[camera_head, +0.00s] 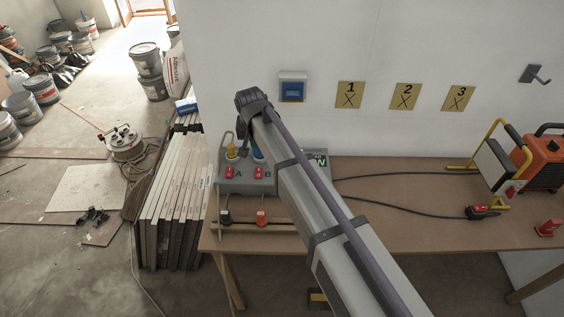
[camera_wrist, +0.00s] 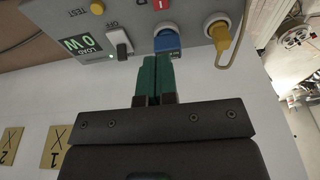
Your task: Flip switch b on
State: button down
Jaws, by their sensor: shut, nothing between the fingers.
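A grey switch box (camera_head: 245,187) stands on the table against the wall. Red switch B (camera_head: 259,172) sits right of red switch A (camera_head: 229,173); the head view is too small to tell its position. In the wrist view, part of a red switch with a white mark (camera_wrist: 162,4) shows at the top edge, in line with the blue plug (camera_wrist: 166,41). My gripper (camera_wrist: 158,58) has its green fingers shut and empty, tips close to the blue plug; I cannot tell if they touch. In the head view my arm hides the fingers.
A yellow plug (camera_wrist: 218,32) is beside the blue one. A black toggle (camera_wrist: 124,47) and a display reading 0 W (camera_wrist: 82,45) are on the other side. Cables lead to plugs (camera_head: 262,217) at the table front. An orange heater (camera_head: 538,160) stands at the right.

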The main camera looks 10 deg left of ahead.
aim_at(259, 169)
jog(key=f+b, duration=0.4)
jog(key=w+f+b, duration=0.1)
jog(key=f+b, duration=0.4)
jog(key=w+f+b, duration=0.1)
jog(key=f+b, duration=0.4)
jog(key=shift+w+a, duration=0.25)
jog(key=shift+a, duration=0.15)
jog(key=shift+r, duration=0.1)
